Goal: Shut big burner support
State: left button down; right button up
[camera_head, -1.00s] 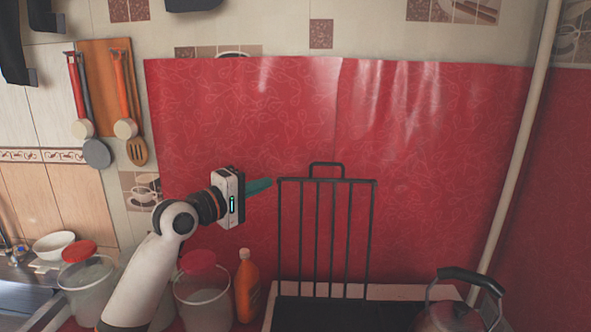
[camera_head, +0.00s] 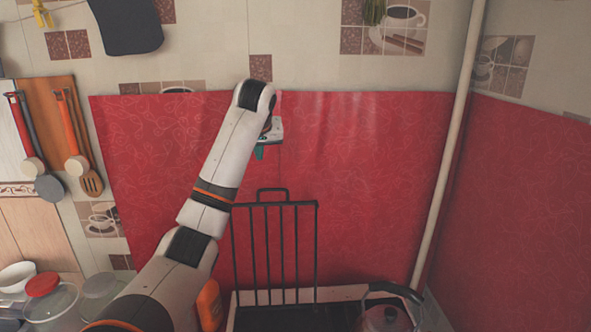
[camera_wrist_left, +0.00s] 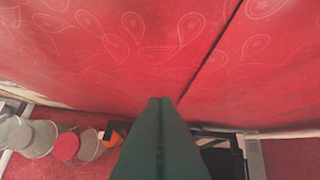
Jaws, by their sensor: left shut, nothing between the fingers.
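The big burner support (camera_head: 275,254) is a black wire grate with a small loop handle on top. It stands upright at the back of the stove (camera_head: 300,318), in front of the red wall covering. My left gripper (camera_head: 260,153) is above the grate's handle, apart from it, with its teal fingers mostly hidden by my own wrist. In the left wrist view the fingers (camera_wrist_left: 160,103) are pressed together with nothing between them, in front of the red covering. My left forearm passes just left of the grate and touches its outline in the picture. My right gripper is not in view.
A kettle (camera_head: 384,317) with a dark handle stands at the stove's right. An orange bottle (camera_head: 209,305) and a red-lidded jar (camera_head: 43,286) stand at the left. A pale pipe (camera_head: 447,150) runs up the wall at the right.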

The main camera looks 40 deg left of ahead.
pick_arm(q)
jog(key=p+x, duration=0.4)
jog(key=x, duration=0.5)
jog(key=shift+a+f+p, duration=0.2)
jog(key=shift+a+p, duration=0.1)
jog(key=shift+s+d+f, duration=0.15)
jog(key=shift+d+f, duration=0.1)
jog(key=shift+s+d+f+p, duration=0.2)
jog(key=shift+s+d+p, duration=0.3)
jog(key=shift+s+d, duration=0.05)
jog(key=shift+s+d+f+p, duration=0.25)
jog(key=shift+s+d+p, duration=0.25)
jog(key=shift+s+d, duration=0.05)
jog(key=shift+f, duration=0.1)
